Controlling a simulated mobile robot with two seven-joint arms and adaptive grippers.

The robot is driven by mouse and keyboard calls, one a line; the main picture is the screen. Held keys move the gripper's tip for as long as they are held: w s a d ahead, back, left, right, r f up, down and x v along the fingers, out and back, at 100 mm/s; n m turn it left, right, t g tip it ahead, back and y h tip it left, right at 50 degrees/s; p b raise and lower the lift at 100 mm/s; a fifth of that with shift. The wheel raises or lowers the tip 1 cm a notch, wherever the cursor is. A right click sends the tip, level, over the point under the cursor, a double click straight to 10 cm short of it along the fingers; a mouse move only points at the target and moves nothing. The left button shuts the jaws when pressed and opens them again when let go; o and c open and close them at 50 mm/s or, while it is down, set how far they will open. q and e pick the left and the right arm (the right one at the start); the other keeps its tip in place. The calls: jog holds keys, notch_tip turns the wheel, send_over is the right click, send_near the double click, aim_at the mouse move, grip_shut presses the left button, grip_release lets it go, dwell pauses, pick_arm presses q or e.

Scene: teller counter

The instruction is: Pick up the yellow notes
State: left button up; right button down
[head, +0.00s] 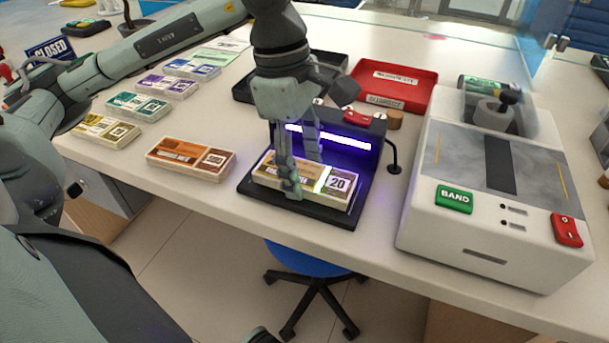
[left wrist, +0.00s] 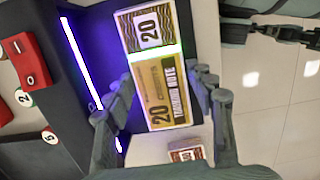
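The yellow notes (head: 312,180), a banded bundle marked 20, lie flat on the black base of a note checker (head: 262,204) under a violet lamp. They also show in the left wrist view (left wrist: 165,92), with a bright light stripe across them. My left gripper (head: 300,170) is over the bundle, pointing down. In the left wrist view its fingers (left wrist: 160,95) are spread, one on each long side of the notes. The right finger is close to the bundle's edge; I cannot tell whether it touches. My right gripper is not identifiable in these views.
A brown bundle (head: 190,158) lies left of the checker, with several other bundles further left. A red tray (head: 398,86) stands behind. A white counting machine (head: 480,235) stands to the right. The counter's front edge is close to the checker.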

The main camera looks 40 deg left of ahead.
pick_arm(q)
jog(key=c, duration=0.8)
